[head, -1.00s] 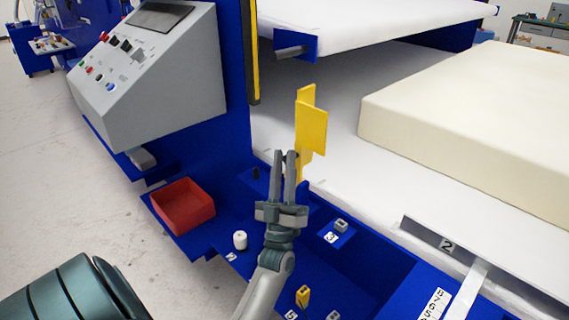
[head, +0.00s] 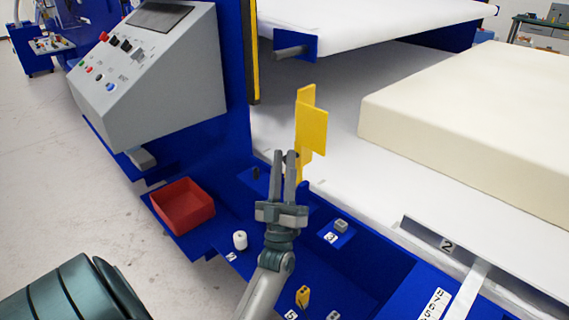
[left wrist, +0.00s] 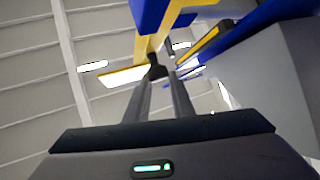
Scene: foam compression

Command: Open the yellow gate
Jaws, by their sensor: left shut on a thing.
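The yellow gate (head: 311,128) stands upright at the near left edge of the white bed, as flat yellow plates on a post. My left gripper (head: 285,156) is at its lower left side, with the fingers pointing up. In the left wrist view, the gripper (left wrist: 163,78) is shut on a dark knob (left wrist: 157,70) beside the yellow gate (left wrist: 143,46). In the head view the knob is mostly hidden between the fingers. My right gripper is out of view.
A large cream foam block (head: 470,125) lies on the white bed (head: 345,185). A grey control panel (head: 150,80) stands at left.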

